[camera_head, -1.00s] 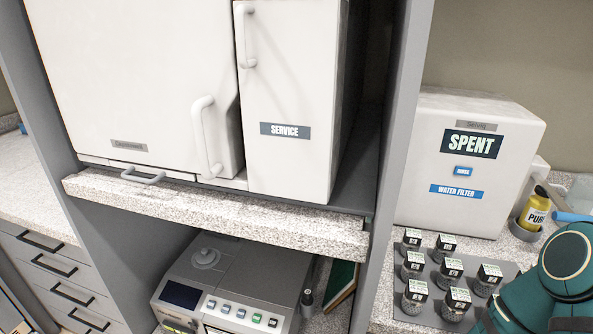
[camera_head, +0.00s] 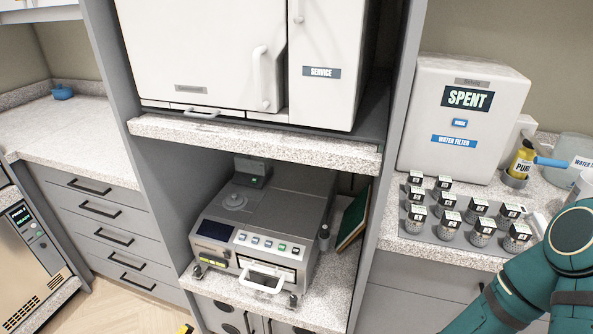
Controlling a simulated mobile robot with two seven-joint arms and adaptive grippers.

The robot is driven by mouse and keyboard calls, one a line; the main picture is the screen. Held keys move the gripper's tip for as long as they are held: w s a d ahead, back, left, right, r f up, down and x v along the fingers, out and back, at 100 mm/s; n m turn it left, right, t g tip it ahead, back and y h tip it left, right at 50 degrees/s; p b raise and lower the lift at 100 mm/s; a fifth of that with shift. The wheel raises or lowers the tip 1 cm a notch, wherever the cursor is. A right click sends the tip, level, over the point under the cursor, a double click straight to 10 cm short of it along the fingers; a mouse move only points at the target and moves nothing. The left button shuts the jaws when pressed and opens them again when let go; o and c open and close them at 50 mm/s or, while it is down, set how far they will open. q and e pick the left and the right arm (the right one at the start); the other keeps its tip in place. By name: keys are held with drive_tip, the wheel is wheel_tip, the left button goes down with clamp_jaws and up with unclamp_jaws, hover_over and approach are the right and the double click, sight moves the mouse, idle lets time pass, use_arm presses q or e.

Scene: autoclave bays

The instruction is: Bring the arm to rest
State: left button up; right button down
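My teal right arm (camera_head: 570,240) enters at the right edge, bent at a joint in front of the counter. Its lower link runs down and left out of the bottom of the picture. The right gripper is outside the picture, so what it holds does not show.
A rack (camera_head: 455,237) with several labelled containers stands close behind my arm, near a white box marked SPENT (camera_head: 465,120) and a yellow bottle (camera_head: 521,160). A grey device (camera_head: 250,235) sits below the white cabinet (camera_head: 205,50). The left counter (camera_head: 70,135) is mostly clear.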

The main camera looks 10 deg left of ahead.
use_arm(q)
drive_tip(key=d+m+g+h, duration=0.9)
drive_tip(key=d+m+g, duration=0.15)
drive_tip(key=d, duration=0.55)
drive_tip(key=s+d+f+m+g+y, duration=0.1)
drive_tip(key=s+d+m+g+y, duration=0.55)
drive_tip(key=m+g, duration=0.6)
drive_tip(key=w+d+r+m+t+y, duration=0.3)
drive_tip(key=w+r+m+t+y, duration=0.1)
drive_tip(key=m, duration=0.3)
drive_tip(key=shift+w+r+m+t+y, duration=0.3)
drive_tip(key=shift+w+r+y, duration=0.15)
drive_tip(key=shift+w, duration=0.25)
